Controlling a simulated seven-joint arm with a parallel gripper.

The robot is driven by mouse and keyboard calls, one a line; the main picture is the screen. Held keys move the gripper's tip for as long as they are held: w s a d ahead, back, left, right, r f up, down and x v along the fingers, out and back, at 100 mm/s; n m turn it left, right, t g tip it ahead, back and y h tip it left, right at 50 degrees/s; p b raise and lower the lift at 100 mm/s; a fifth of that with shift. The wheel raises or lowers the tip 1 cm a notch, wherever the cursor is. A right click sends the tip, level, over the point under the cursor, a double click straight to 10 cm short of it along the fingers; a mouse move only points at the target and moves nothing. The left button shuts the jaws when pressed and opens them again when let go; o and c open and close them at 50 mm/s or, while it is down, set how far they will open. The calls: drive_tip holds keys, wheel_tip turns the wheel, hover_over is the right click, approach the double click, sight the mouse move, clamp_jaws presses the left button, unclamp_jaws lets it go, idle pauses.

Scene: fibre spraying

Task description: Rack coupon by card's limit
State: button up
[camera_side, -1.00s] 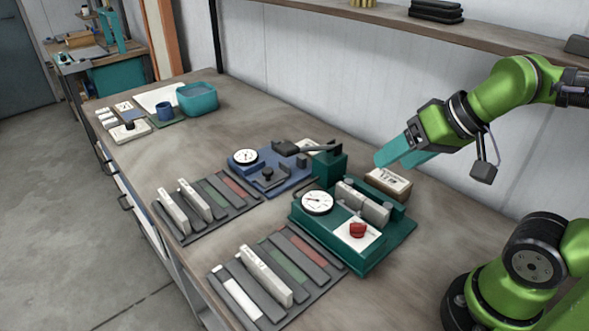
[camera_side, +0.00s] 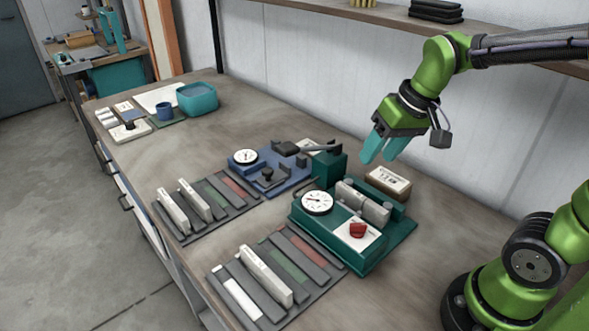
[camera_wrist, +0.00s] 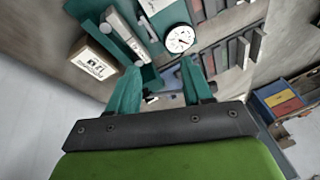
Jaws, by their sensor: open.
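My gripper (camera_side: 383,147) has teal fingers, open and empty, pointing down above the back of the green test fixture. The green fixture (camera_side: 372,259) carries a dial gauge (camera_side: 317,202), a pale grey coupon-like bar (camera_side: 363,202) in its cradle, and a white card (camera_side: 359,233) with a red piece (camera_side: 357,230) on it. The fixture also shows in the wrist view (camera_wrist: 152,75), with its dial (camera_wrist: 180,39). The front rack (camera_side: 300,277) holds one upright pale coupon (camera_side: 266,275); the back rack (camera_side: 232,211) holds two, one of them a pale coupon (camera_side: 194,200). Card writing is unreadable.
A blue dial fixture (camera_side: 268,178) with a black lever stands behind the green one. A labelled box (camera_side: 388,182) sits right behind the green fixture. A teal bin (camera_side: 197,98) and blue cup (camera_side: 165,111) are at the far end. Bare bench lies between.

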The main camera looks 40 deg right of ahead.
sight(362, 197)
drive_tip(key=shift+w+d+f+n+g+h, duration=0.6)
drive_tip(key=shift+w+d+f+n+g, duration=1)
drive_tip(key=shift+w+d, duration=1.1)
drive_tip(key=shift+g, duration=0.3)
drive_tip(key=f, duration=1.5)
drive_tip(key=shift+w+a+f, duration=0.2)
drive_tip(key=shift+a+f, duration=0.05)
drive_tip(key=shift+c, duration=0.3)
clamp_jaws()
drive_tip(key=shift+r, duration=3.6)
